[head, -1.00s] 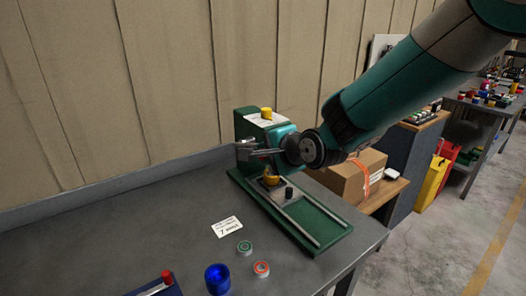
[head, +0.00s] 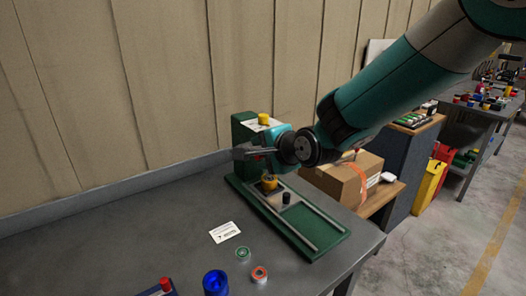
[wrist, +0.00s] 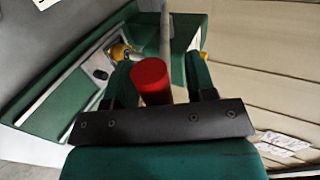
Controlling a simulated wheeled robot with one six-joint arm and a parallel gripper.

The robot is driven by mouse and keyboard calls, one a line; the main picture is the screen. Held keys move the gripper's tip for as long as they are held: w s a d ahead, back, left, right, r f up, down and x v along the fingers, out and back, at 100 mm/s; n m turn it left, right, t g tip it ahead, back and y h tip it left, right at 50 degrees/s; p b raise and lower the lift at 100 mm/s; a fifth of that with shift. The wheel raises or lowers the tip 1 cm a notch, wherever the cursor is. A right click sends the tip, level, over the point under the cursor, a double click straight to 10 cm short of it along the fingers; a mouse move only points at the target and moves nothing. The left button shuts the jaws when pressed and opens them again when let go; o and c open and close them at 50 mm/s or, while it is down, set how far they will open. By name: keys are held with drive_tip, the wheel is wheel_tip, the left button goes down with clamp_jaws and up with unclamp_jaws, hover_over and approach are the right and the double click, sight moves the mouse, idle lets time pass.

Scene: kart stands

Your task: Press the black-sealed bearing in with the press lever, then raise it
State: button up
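The green bearing press (head: 318,243) stands at the back of the bench, with a yellow part (head: 270,183) under its head and a black knob (head: 286,198) on its slide. My gripper (head: 248,152) is at the press head, pointing left. In the wrist view, the lever's red knob (wrist: 150,80) and its grey rod (wrist: 167,35) lie between the fingers of my gripper (wrist: 161,75). The knob is close to the left finger and a gap shows on the right. I cannot make out the black-sealed bearing; the yellow part also shows in the wrist view (wrist: 120,52).
A white card (head: 225,232), a green-ringed bearing (head: 243,254), a red-ringed bearing (head: 260,275) and a blue cup (head: 215,283) lie in front of the press. The wall (head: 110,90) is close behind. A cardboard box (head: 345,180) stands right of the bench.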

drive_tip(key=b+v, duration=0.4)
drive_tip(key=v, duration=1.3)
drive_tip(key=shift+s+d, duration=0.2)
drive_tip(key=s+d+f+n+g+h, duration=0.1)
drive_tip(key=s+f+n+g, duration=0.3)
drive_tip(key=s+n, duration=0.5)
drive_tip(key=s+d+f+n+g+h, duration=0.1)
drive_tip(key=s+f+n+g, duration=0.3)
drive_tip(key=s+n, duration=0.6)
drive_tip(key=s+g, duration=0.1)
drive_tip(key=g, duration=0.1)
drive_tip(key=shift+d+f+g, duration=0.25)
drive_tip(key=shift+f+g, duration=0.05)
drive_tip(key=shift+g, duration=0.1)
